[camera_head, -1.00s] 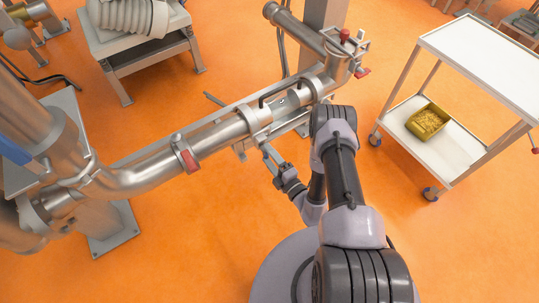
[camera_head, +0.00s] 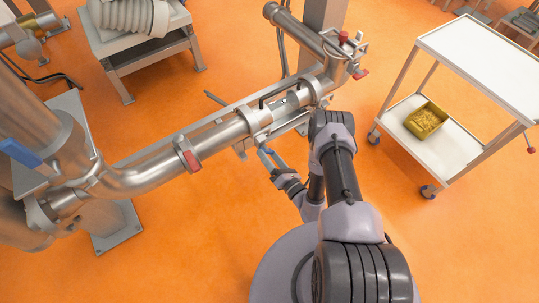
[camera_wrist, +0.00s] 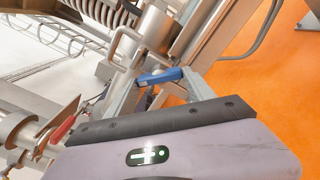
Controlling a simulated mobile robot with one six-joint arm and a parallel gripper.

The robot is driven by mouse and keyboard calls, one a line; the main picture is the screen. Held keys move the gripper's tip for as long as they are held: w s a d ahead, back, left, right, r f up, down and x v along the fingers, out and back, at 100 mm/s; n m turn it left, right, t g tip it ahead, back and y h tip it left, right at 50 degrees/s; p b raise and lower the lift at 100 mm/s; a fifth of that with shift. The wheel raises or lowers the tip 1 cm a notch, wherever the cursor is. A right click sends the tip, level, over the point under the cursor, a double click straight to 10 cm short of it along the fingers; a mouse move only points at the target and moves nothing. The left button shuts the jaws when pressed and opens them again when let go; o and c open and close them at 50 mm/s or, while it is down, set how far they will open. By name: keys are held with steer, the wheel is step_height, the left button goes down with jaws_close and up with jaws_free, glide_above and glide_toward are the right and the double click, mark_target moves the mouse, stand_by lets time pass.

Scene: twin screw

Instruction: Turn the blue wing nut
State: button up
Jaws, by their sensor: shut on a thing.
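The blue wing nut (camera_wrist: 160,77) sits below the steel pipe and shows as a short blue bar in the wrist view. My gripper (camera_wrist: 155,78) has one finger at each end of the bar and is shut on it. In the head view my gripper (camera_head: 268,155) is just below the pipe's clamped middle section, with a little blue showing at its tips. The screw behind the nut is mostly hidden.
The long steel pipe (camera_head: 215,139) runs across in front of me, with a red clamp part (camera_head: 190,159) on it. A white trolley (camera_head: 450,150) stands at the right, with a yellow bin (camera_head: 427,121) on its lower shelf. Orange floor lies between them.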

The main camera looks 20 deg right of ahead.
steer(key=shift+w+n, duration=0.15)
steer(key=shift+n, duration=0.45)
steer(key=o, duration=1.4)
